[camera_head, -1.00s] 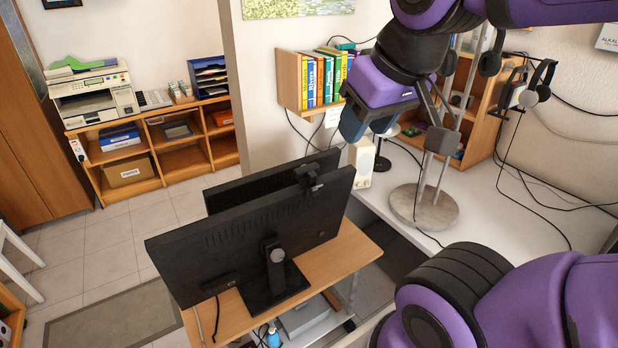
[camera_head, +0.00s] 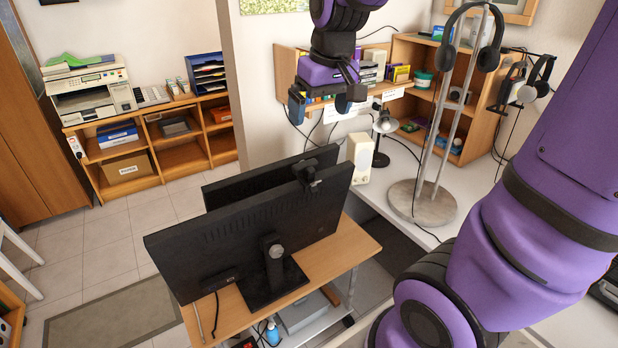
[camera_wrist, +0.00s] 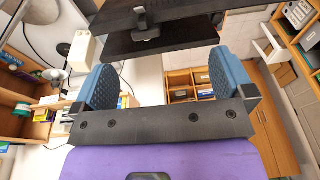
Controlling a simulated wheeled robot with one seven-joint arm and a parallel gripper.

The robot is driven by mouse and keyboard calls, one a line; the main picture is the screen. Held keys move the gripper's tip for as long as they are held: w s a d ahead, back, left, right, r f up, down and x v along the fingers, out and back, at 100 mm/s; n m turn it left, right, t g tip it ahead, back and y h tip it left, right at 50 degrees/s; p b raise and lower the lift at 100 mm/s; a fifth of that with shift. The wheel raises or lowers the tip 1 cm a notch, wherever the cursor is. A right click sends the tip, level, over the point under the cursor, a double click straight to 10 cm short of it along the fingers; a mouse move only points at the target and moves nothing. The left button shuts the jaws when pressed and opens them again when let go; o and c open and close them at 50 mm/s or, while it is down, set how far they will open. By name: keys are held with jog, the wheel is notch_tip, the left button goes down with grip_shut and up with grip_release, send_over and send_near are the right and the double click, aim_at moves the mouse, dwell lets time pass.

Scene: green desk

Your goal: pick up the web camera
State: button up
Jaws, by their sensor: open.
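The web camera (camera_head: 306,173) is a small black device clipped on the top edge of the front black monitor (camera_head: 240,236). In the wrist view the web camera (camera_wrist: 145,22) shows at the top, on the monitor edge, beyond the fingers and a little above the middle between them. My gripper (camera_head: 327,108) is above and slightly right of the web camera in the head view, pointing down. Its blue padded fingers are apart and empty; the wrist view shows the open gap between them (camera_wrist: 163,85).
A second black monitor (camera_head: 225,193) stands close behind the front one. A white speaker (camera_head: 360,157) and a metal headphone stand (camera_head: 425,203) stand on the white desk to the right. Shelves (camera_head: 440,95) line the wall behind my gripper. Open floor lies left of the monitors.

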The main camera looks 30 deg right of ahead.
aim_at(309, 167)
jog(key=w+d+f+g, duration=0.2)
jog(key=w+d+f, duration=0.2)
jog(key=w+f, duration=0.6)
jog(key=shift+w+d+f, duration=0.1)
jog(key=shift+w+f, duration=0.05)
jog(key=shift+f, duration=1.75)
jog(key=shift+w+d+f, duration=0.1)
jog(key=shift+f, duration=1.8)
jog(key=shift+w+d+f, duration=0.1)
jog(key=shift+w+f, duration=0.05)
jog(key=shift+f, duration=1.75)
jog(key=shift+c, duration=0.5)
jog(key=c, duration=0.7)
